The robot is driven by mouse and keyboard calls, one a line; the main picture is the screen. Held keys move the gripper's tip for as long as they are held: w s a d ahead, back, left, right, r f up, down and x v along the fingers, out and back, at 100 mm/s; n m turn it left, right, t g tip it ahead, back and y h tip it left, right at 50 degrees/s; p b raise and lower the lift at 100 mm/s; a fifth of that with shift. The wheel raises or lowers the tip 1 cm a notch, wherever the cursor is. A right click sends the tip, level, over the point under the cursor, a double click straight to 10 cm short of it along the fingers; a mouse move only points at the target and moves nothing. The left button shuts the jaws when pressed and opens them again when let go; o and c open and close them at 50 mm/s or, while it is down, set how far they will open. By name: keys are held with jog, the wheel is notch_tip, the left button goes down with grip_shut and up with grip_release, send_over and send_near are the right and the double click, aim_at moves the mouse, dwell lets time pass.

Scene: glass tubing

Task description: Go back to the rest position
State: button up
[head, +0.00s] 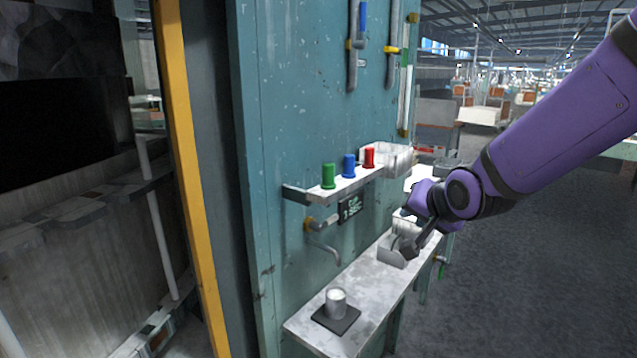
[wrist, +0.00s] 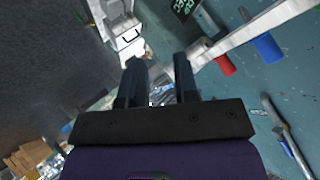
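My purple arm reaches in from the right in the head view, and my gripper (head: 405,232) is in front of the teal wall panel, above the far part of the lower shelf. In the wrist view the two dark fingers of my gripper (wrist: 160,75) stand apart with a clear gap and nothing between them. In the head view its fingertips are small and partly hidden by the wrist. No held object shows.
Green (head: 328,176), blue (head: 349,166) and red (head: 369,158) pieces stand on the upper shelf (head: 325,194). A metal cup (head: 336,302) stands on a black pad on the lower shelf (head: 310,332). A bent pipe (head: 325,248) juts from the panel. Open floor lies right.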

jog(key=s+d+r+n+g+h, duration=0.1)
jog(key=s+d+r, duration=0.1)
jog(key=s, duration=0.6)
jog(key=s+d+r+n+g, duration=0.2)
jog(key=s+d, duration=0.3)
jog(key=s, duration=0.4)
jog(key=s+d+r+n+g+h, duration=0.1)
jog(key=s+d+r+n+g, duration=0.1)
jog(key=s, duration=0.7)
jog(key=shift+s+d+r+h, duration=0.3)
jog(key=shift+d+r, duration=0.6)
jog(key=shift+d, duration=0.3)
jog(key=shift+w+a, duration=0.1)
jog(key=shift+a, duration=0.05)
